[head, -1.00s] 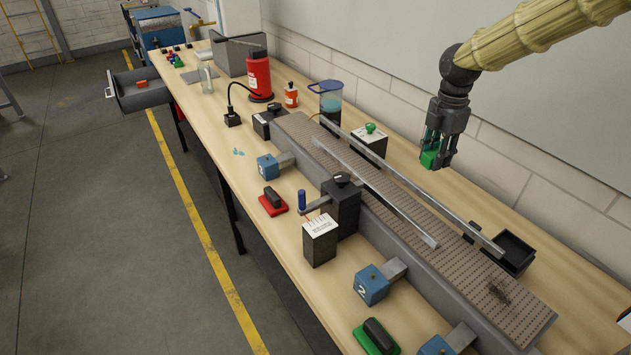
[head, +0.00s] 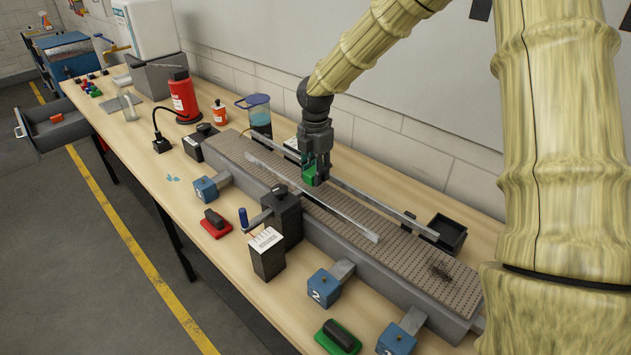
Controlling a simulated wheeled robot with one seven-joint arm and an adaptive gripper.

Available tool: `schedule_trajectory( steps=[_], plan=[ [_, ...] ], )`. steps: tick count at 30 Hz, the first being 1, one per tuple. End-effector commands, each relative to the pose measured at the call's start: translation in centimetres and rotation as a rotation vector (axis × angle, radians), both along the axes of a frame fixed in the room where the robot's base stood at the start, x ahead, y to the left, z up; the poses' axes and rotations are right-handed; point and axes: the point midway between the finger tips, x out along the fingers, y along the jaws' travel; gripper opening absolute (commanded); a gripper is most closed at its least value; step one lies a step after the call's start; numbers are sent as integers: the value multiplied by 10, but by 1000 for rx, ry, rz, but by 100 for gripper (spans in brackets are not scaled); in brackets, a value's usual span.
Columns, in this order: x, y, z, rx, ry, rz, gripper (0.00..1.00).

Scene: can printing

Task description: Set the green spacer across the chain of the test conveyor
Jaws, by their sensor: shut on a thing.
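My gripper (head: 316,177) points down over the middle of the test conveyor, shut on the green spacer (head: 310,173). The fingers hide part of the spacer. It is at about the height of the guide rails, and I cannot tell whether it touches the chain. The conveyor's chain (head: 400,248) is a long grey perforated strip running from back left to front right. Two metal rails run along it, a near rail (head: 345,222) and a far rail (head: 385,207), with the gripper between them.
A dark printer block (head: 285,222) and a white-topped box (head: 267,252) stand at the conveyor's near side. Blue numbered blocks (head: 323,288) line that side. A black tray (head: 444,233) sits behind the chain. Dark debris (head: 440,271) lies on its front end.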

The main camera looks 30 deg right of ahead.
Motion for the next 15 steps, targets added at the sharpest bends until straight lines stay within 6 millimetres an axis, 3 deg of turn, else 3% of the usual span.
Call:
schedule_trajectory(
  steps=[8, 15],
  plan=[
    [-3, 0, -34, 1, 8, -1, 0],
    [-2, 0, -39, 0, 5, -1, 0]
  ],
)
